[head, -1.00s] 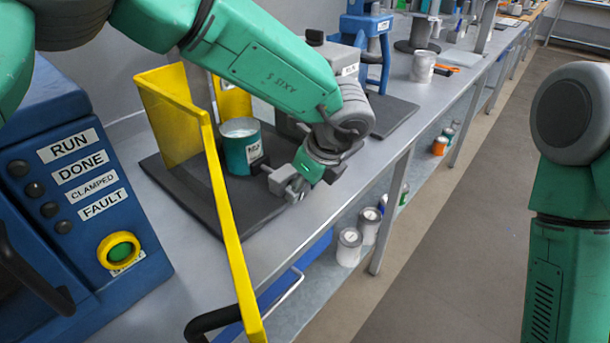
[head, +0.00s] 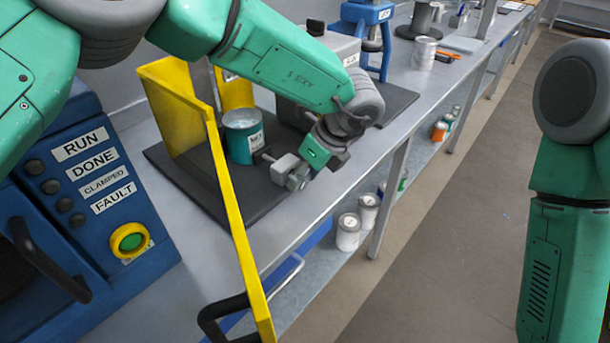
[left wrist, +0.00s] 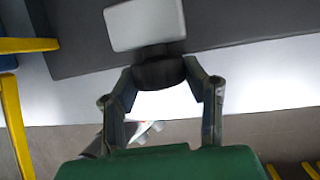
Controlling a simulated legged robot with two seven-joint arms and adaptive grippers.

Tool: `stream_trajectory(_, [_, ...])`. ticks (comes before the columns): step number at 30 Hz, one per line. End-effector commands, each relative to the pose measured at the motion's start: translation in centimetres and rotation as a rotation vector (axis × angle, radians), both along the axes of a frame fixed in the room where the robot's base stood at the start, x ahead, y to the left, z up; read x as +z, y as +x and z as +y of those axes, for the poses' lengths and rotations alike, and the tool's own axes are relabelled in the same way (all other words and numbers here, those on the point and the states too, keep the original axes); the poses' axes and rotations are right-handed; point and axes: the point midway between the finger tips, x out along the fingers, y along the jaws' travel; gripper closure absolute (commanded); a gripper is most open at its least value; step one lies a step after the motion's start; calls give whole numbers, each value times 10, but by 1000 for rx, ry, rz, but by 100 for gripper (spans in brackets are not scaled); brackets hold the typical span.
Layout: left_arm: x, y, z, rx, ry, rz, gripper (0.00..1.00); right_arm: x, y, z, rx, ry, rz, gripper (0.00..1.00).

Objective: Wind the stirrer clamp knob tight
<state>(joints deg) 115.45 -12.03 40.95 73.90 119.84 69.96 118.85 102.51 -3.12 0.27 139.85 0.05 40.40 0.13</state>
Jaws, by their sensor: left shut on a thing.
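The stirrer clamp (head: 284,168) is a grey block beside a teal can (head: 238,148) on the dark base plate. In the left wrist view the grey clamp block (left wrist: 145,24) is at the top, with the black clamp knob (left wrist: 158,73) on a short stem below it. My left gripper (left wrist: 160,84) has its two fingers on either side of the knob and is shut on it. In the head view my left gripper (head: 297,180) is at the clamp's near side, and its fingers mostly hide the knob. My right arm shows at the right edge; its gripper is out of the picture.
A yellow guard (head: 236,225) stands open left of the can. A blue control panel (head: 95,200) with a green button (head: 130,240) is at the left. White cans (head: 348,230) stand on the lower shelf. The bench's front edge runs close to my left gripper.

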Motion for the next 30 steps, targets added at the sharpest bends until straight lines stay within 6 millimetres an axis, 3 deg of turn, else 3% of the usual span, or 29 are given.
stream_trajectory(1, [6, 6, 2, 1, 0, -17, 90, 0, 0, 0, 0, 0, 0, 60])
stream_trajectory(27, [6, 6, 0, 0, -1, -17, 90, 0, 0, 0, 0, 0, 0, 60])
stream_trajectory(28, [6, 6, 0, 0, -1, -17, 50, 0, 0, 0, 0, 0, 0, 60])
stream_trajectory(29, [6, 6, 0, 0, -1, -17, 40, 0, 0, 0, 0, 0, 0, 60])
stream_trajectory(30, [5, 5, 0, 0, -1, -16, 40, 0, 0, 0, 0, 0, 0, 60])
